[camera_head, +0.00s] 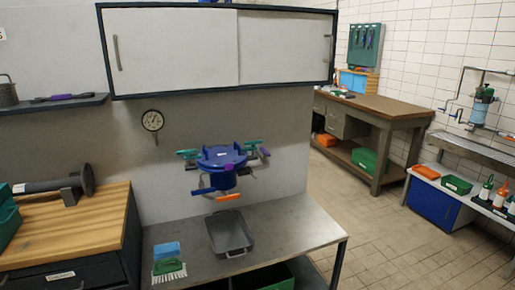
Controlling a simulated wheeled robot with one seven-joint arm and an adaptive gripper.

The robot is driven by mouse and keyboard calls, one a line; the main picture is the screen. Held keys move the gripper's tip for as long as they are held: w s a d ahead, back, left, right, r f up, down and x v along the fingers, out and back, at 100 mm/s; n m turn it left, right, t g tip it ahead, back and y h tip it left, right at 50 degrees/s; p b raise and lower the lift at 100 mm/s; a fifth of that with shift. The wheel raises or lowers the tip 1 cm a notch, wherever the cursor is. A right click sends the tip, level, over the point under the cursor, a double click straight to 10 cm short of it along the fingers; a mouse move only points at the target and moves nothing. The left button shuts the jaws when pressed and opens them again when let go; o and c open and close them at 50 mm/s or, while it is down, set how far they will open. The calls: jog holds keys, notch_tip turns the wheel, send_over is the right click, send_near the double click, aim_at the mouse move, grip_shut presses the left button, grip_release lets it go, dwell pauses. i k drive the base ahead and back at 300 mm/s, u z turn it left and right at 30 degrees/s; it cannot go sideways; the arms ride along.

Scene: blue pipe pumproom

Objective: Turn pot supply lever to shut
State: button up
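A blue round pot (222,155) is mounted on the wall above the grey metal bench in the head view. Small pipes and valves surround it. A teal handle (187,153) sticks out on its left, and another teal handle (246,145) is on its right. A purple handle (264,152) is at the far right. A dark blue handle (204,190) and an orange handle (229,197) are below the pot. I cannot tell which one is the pot supply lever, nor its setting. My gripper is not in view.
A grey tray (230,247) and a scrubbing brush (169,272) lie on the metal bench (292,228) below. A white cabinet (171,50) hangs above, and a gauge (152,121) is on the wall. A wooden-topped cabinet (100,225) stands left. Tiled floor (400,235) is clear at right.

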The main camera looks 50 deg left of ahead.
aim_at(266, 153)
jog(key=u, duration=0.8)
jog(key=i, duration=0.95)
jog(key=u, duration=0.85)
